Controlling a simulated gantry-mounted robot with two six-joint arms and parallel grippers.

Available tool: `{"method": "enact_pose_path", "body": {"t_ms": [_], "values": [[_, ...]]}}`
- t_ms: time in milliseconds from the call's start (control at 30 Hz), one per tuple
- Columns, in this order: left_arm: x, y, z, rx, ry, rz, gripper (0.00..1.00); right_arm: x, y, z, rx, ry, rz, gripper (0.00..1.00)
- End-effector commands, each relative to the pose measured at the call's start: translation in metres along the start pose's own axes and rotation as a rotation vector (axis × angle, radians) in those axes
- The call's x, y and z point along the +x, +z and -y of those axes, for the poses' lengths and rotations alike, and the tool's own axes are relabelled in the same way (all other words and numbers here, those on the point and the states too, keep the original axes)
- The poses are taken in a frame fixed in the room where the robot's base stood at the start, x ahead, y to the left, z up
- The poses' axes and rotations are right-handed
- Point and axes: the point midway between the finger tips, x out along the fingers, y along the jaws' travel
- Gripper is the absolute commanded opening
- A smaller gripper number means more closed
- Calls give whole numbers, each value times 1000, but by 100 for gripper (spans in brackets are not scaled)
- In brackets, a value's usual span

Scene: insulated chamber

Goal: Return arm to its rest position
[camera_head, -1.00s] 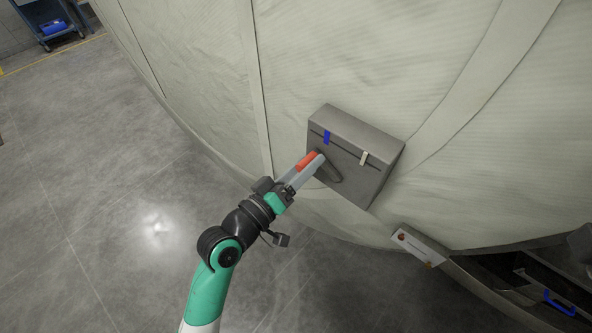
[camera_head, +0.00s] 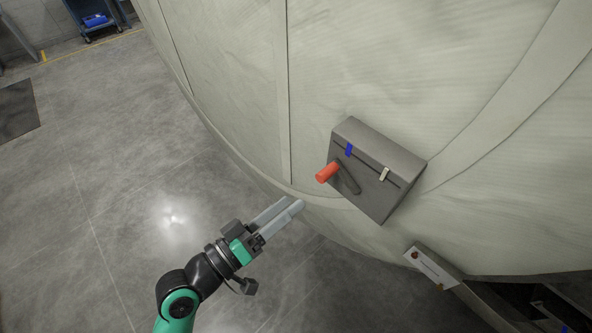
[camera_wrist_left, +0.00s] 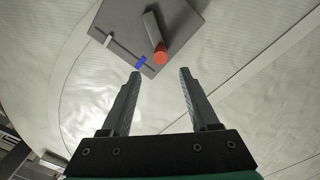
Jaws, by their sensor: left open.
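My left arm comes in from the bottom in the head view. Its gripper (camera_head: 297,204) is empty and stands apart from the wall box, below and left of it. In the left wrist view the two fingers (camera_wrist_left: 157,75) are spread wide with nothing between them. A lever with a red-orange grip (camera_head: 327,172) sticks out from the grey box (camera_head: 385,150). The red grip (camera_wrist_left: 160,57) also shows in the left wrist view, just beyond the fingertips. The box carries a blue marker (camera_head: 349,149) and a pale marker (camera_head: 384,173). My right gripper is not in view.
The curved pale padded wall (camera_head: 440,60) fills the upper right. A small panel with buttons (camera_head: 432,267) and a dark opening (camera_head: 520,300) lie at the lower right. A blue cart (camera_head: 97,18) stands far off.

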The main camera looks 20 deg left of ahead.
Motion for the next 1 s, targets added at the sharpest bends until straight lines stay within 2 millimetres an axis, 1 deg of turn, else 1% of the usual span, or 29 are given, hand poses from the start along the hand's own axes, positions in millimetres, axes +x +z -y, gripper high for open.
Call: {"method": "enact_pose_path", "body": {"t_ms": [200,267,333,367,400,467,500,533,567,600,667,700,767,800,867,900,933,967,1000], "values": [[2,0,-3,2,6,1,61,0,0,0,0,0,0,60],[6,-7,-11,15,26,-9,61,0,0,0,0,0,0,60],[15,-25,-32,45,72,-36,61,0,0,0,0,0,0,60],[19,-36,-45,66,98,-55,61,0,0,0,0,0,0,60],[24,-55,-65,106,135,-89,61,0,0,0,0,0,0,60],[29,-89,-100,191,182,-161,61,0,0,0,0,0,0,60],[29,-113,-125,260,207,-220,61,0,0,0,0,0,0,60],[28,-132,-143,314,220,-268,61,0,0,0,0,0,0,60],[25,-149,-160,366,229,-318,61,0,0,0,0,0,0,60],[19,-171,-182,435,235,-385,61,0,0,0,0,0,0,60],[7,-201,-211,529,233,-488,61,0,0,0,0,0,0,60],[-3,-220,-229,588,225,-559,61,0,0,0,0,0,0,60],[-21,-246,-253,669,202,-666,61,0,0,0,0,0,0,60],[-34,-262,-266,722,175,-739,61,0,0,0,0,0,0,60],[-58,-286,-279,803,105,-854,61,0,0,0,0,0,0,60],[-72,-298,-273,865,8,-914,61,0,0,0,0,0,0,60],[-74,-304,-266,923,-68,-928,61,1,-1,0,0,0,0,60],[-72,-324,-289,912,-53,-922,61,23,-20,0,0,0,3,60],[-70,-336,-301,909,-48,-918,61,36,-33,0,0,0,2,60]]}}
